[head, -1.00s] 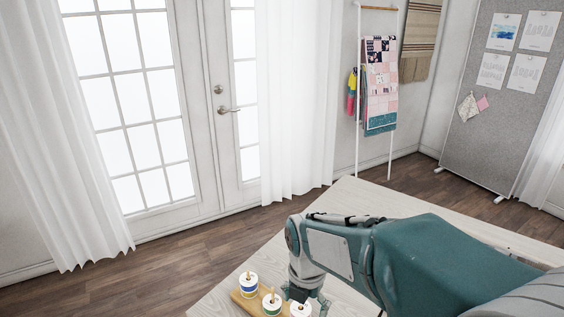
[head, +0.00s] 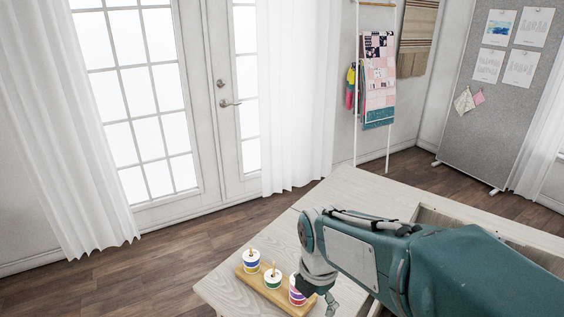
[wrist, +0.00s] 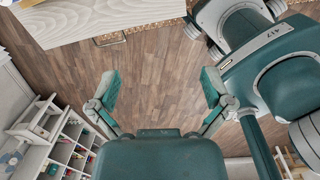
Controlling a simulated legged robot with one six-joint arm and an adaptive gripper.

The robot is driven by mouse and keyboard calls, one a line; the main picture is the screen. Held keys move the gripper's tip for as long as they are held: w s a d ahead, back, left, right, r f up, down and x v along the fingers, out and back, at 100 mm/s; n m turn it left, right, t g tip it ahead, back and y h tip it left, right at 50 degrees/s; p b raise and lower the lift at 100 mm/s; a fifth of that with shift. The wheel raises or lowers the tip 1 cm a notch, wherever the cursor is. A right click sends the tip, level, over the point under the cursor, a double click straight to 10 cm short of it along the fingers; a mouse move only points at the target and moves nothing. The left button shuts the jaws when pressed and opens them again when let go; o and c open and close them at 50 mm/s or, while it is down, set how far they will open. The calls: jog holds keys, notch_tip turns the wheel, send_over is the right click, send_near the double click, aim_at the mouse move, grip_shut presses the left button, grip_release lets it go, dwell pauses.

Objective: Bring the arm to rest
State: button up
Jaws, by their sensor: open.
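My gripper (wrist: 160,92) is open in the wrist view. Its two teal fingers are spread wide with only wood floor seen between them, and nothing is held. In the head view my arm is bent over the pale wooden cabinet top (head: 232,283), and the gripper end (head: 331,302) hangs low beside the spool rack, partly cut off by the frame edge. The rack (head: 262,285) carries a blue-banded spool (head: 252,262), a green-banded spool (head: 273,280) and a pink-purple spool (head: 297,292), the last partly hidden by my arm.
A recessed opening (head: 430,215) shows in the cabinet top behind my arm. In the wrist view, a tabletop edge (wrist: 110,18) is at upper left and a white cubby shelf (wrist: 70,145) at lower left. Floor (wrist: 155,65) is clear between them.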

jog(key=s+d+r+m+t, duration=0.2)
jog(key=s+d+r+m, duration=0.2)
jog(key=m, duration=0.9)
jog(key=s+d+r+m+t, duration=0.3)
jog(key=s+m, duration=0.4)
jog(key=m, duration=0.6)
jog(key=shift+s+d+r, duration=0.25)
jog(key=shift+d+r, duration=0.35)
jog(key=shift+d, duration=0.5)
jog(key=shift+w, duration=0.1)
